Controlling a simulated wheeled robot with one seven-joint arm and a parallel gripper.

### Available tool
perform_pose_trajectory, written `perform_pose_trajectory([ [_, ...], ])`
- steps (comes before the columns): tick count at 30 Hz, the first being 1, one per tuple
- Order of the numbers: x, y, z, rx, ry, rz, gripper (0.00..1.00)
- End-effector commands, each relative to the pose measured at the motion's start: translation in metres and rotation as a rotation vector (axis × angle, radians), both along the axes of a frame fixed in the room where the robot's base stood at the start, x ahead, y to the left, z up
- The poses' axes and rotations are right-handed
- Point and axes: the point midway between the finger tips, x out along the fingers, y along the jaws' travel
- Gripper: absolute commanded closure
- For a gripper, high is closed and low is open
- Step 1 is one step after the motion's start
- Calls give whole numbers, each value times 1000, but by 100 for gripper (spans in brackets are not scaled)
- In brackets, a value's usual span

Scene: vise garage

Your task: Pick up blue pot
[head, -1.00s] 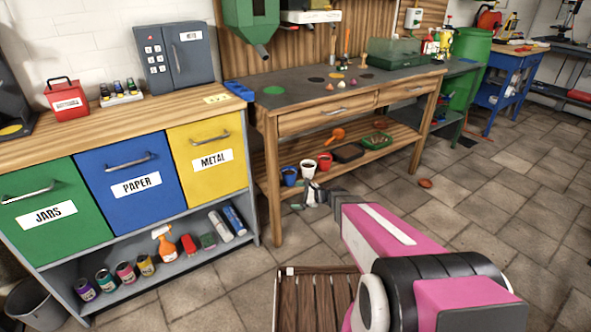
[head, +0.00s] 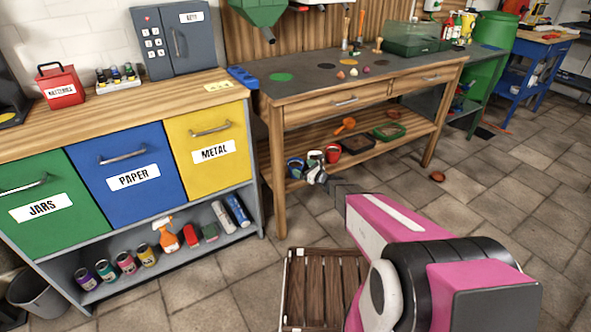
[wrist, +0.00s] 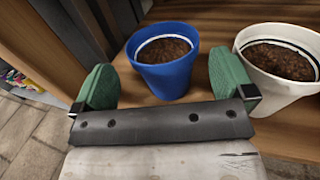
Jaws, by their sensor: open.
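The blue pot (wrist: 165,75) is filled with brown soil and stands upright on a wooden shelf in the wrist view. My gripper (wrist: 158,88) is open, with one green finger pad to the left of the blue pot and the other to its right, in front of the white pot. The pot stands between and slightly beyond the pads, and I see no clear contact. In the head view the blue pot (head: 294,168) is on the workbench's lower shelf, partly hidden by my gripper (head: 316,172), which is small there.
A white pot (wrist: 280,60) with soil stands close on the right of the blue pot. A red pot (head: 333,153), an orange scoop and trays share the shelf (head: 398,128). A workbench leg (head: 278,180) stands left of the pots. A wooden crate (head: 290,285) is on the floor.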

Motion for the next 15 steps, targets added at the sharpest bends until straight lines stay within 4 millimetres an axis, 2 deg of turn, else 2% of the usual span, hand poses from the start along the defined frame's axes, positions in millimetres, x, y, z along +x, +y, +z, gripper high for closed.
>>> perform_pose_trajectory([
  [15, 35, 39, 2, -1, 1, 1, 0],
])
